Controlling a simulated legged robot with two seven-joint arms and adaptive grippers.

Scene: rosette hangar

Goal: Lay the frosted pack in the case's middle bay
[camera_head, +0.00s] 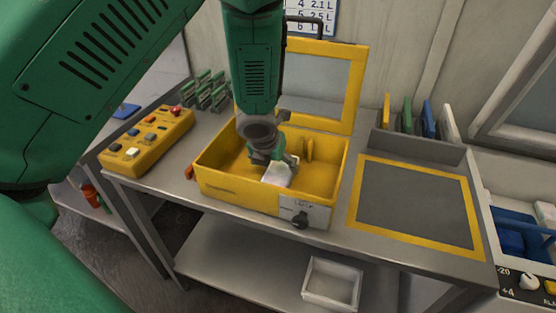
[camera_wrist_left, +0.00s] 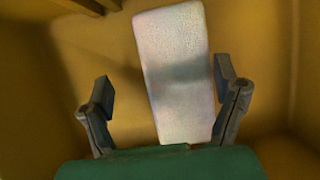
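The open yellow case (camera_head: 240,191) stands on the grey workbench with its lid up at the back. The frosted pack (camera_head: 279,173), a pale whitish slab, lies inside it, partly hidden by my left gripper (camera_head: 277,162). In the left wrist view the pack (camera_wrist_left: 178,75) lies on the yellow floor, slightly tilted. The fingers of my left gripper (camera_wrist_left: 164,92) are spread on either side of its lower part, with a clear gap on the left and a narrow one on the right. I cannot tell which bay the pack is in. My right gripper is not in view.
A yellow button box (camera_head: 147,140) and green boards (camera_head: 207,90) stand left of the case. A yellow-bordered grey mat (camera_head: 415,205) lies clear on the right, before a rack (camera_head: 418,143) of coloured plates. A yellow upright piece (camera_head: 308,149) rises inside the case.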

